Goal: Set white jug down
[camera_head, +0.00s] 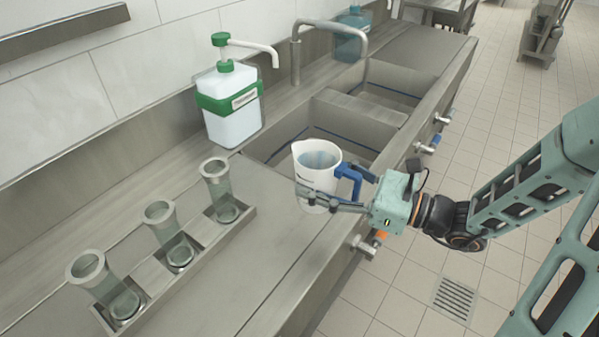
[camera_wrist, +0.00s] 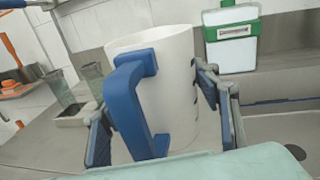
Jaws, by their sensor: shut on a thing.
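The white jug (camera_head: 315,170) with a blue handle is upright in my gripper (camera_head: 335,196), at the near left corner of the sink in the head view. My gripper's fingers lie on both sides of the jug's body. In the wrist view the jug (camera_wrist: 180,85) fills the middle, with its blue handle (camera_wrist: 130,105) towards my palm. My gripper (camera_wrist: 165,110) is shut on it there as well. The jug's base is partly hidden by the fingers, so I cannot tell whether it touches the counter.
A metal rack (camera_head: 207,242) with three clear glass cups (camera_head: 219,187) stands on the counter at left. A green and white pump dispenser (camera_head: 231,105) stands behind the jug. The double sink (camera_head: 390,80) with a faucet (camera_head: 327,40) lies beyond. Bare counter (camera_head: 250,262) lies left of the jug.

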